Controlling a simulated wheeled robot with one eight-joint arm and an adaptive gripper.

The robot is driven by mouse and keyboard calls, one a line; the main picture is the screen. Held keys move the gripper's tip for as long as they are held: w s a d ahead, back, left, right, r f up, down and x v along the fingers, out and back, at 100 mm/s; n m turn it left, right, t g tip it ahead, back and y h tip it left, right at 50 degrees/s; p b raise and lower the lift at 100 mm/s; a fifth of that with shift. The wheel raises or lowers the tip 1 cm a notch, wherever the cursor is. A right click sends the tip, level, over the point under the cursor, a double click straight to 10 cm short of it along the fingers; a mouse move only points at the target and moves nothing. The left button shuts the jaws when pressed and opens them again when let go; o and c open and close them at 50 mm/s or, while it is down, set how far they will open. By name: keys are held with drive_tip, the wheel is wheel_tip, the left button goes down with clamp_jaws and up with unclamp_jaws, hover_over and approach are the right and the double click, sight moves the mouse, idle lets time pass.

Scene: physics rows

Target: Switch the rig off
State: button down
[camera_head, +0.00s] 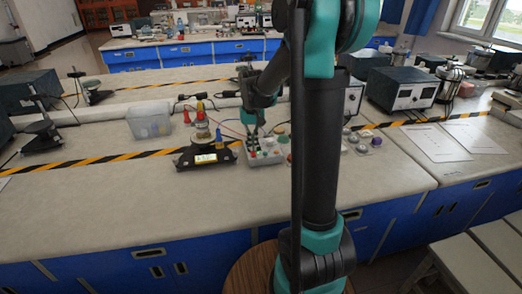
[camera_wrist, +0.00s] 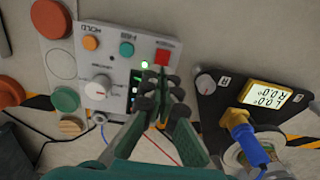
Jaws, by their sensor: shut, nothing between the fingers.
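The rig's grey control box (camera_head: 266,158) stands on the bench in the head view, under my gripper (camera_head: 253,143). A green display (camera_wrist: 135,88) is partly hidden by the fingers. My gripper (camera_wrist: 157,76) is shut and empty, its tips over the panel close to the red square. I cannot tell whether they touch the panel.
Beside the box is a black unit (camera_head: 197,160) with a yellow readout (camera_wrist: 265,95) and a blue-wired connector (camera_wrist: 245,135). Coloured round pieces (camera_wrist: 65,99) lie on the other side. A clear bin (camera_head: 149,121) stands further left. The front of the bench (camera_head: 130,205) is clear.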

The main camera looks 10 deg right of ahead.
drive_tip(key=shift+f, duration=0.7)
idle(0.3)
drive_tip(key=shift+r, duration=3.55)
